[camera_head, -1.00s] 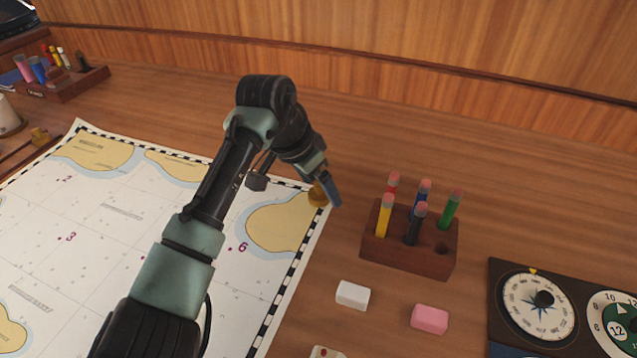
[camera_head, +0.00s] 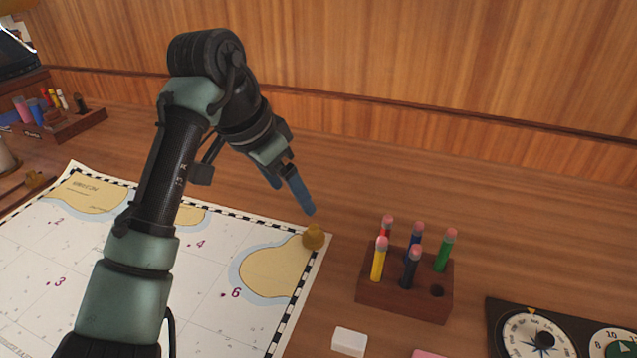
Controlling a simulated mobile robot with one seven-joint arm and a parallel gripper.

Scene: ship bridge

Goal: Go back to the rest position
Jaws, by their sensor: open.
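My gripper (camera_head: 292,198) is in the head view, above the far right part of the chart. Its blue fingers point down and to the right, and it is open with nothing between the fingers. A brass weight (camera_head: 313,237) stands on the chart's far right corner, just below the fingertips and apart from them. The chart (camera_head: 215,271) lies flat on the wooden desk, partly hidden behind my arm.
A wooden pencil block (camera_head: 404,294) with several coloured pencils stands right of the chart. A white eraser (camera_head: 349,341) lies in front of it. A dial panel (camera_head: 502,318) is at the lower right. A wood-panelled wall (camera_head: 450,60) rises behind the desk.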

